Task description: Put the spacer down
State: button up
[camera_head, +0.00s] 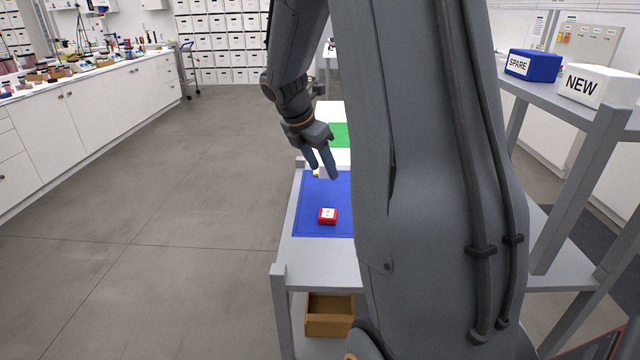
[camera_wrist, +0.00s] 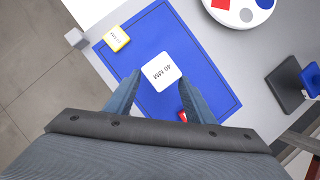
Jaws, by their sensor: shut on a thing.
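My gripper (camera_wrist: 159,76) is shut on a white spacer (camera_wrist: 161,71) marked "40 MM", seen between the fingertips in the wrist view. Behind it lies a blue mat (camera_wrist: 215,75) on a grey table; the gap below the spacer cannot be judged. In the head view my gripper (camera_head: 323,177) is over the far part of the blue mat (camera_head: 312,205), and the held spacer is hard to make out there.
A yellow block (camera_wrist: 116,38) lies at the mat's edge. A red block (camera_head: 328,216) sits on the mat, mostly hidden by a finger in the wrist view. A white disc with coloured patches (camera_wrist: 238,8) and dark objects (camera_wrist: 285,88) stand off the mat. Bare mat surrounds the spacer.

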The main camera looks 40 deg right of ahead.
jog(key=shift+f+p, duration=0.35)
jog(key=shift+f, duration=2.6)
jog(key=o, duration=1.1)
jog(key=shift+f, duration=0.1)
jog(key=b+v, duration=0.2)
jog(key=v, duration=1)
jog(key=shift+s, duration=0.1)
